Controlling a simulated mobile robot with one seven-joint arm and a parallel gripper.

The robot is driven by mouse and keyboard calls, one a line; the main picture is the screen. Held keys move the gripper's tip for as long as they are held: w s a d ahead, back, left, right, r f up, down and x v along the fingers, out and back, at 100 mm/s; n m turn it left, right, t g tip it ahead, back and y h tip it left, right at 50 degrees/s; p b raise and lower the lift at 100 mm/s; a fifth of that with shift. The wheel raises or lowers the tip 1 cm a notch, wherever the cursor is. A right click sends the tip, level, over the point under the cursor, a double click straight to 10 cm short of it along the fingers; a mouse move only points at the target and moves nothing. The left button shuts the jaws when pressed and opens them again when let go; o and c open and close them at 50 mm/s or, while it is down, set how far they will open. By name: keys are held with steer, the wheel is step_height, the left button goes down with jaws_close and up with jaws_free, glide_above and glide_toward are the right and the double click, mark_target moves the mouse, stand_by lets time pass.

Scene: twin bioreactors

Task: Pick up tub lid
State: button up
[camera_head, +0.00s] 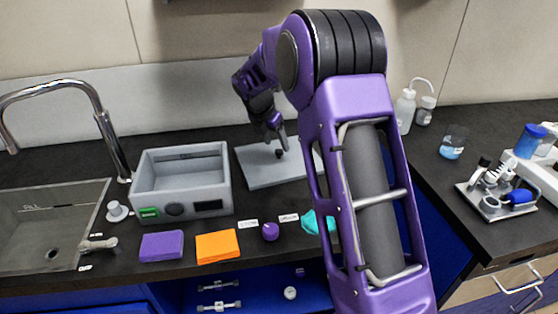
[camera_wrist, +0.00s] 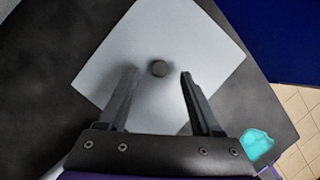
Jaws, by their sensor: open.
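The tub lid (camera_head: 262,175) is a flat light-grey panel with a small dark round knob (camera_head: 278,153) in its middle. It lies on the dark counter just right of the grey tub (camera_head: 222,182). In the wrist view the lid (camera_wrist: 175,38) fills the upper middle, and its knob (camera_wrist: 159,69) shows ahead of and between my fingers. My gripper (camera_wrist: 157,72) is open and empty, pointing at the lid. In the head view my gripper (camera_head: 279,140) is over the lid close to the knob. I cannot tell the exact height gap. My arm hides the lid's right part.
The open tub stands left of the lid, by the sink (camera_head: 45,225). A purple cloth (camera_head: 161,246), an orange cloth (camera_head: 217,246), a purple round item (camera_head: 270,231) and a teal item (camera_head: 311,222) lie along the front edge. A beaker (camera_head: 452,143) stands on the right counter.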

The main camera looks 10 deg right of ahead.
mark_target(279, 150)
steer(key=x, duration=0.3)
steer(key=shift+f, duration=0.25)
jaws_close()
steer(key=shift+r, duration=0.1)
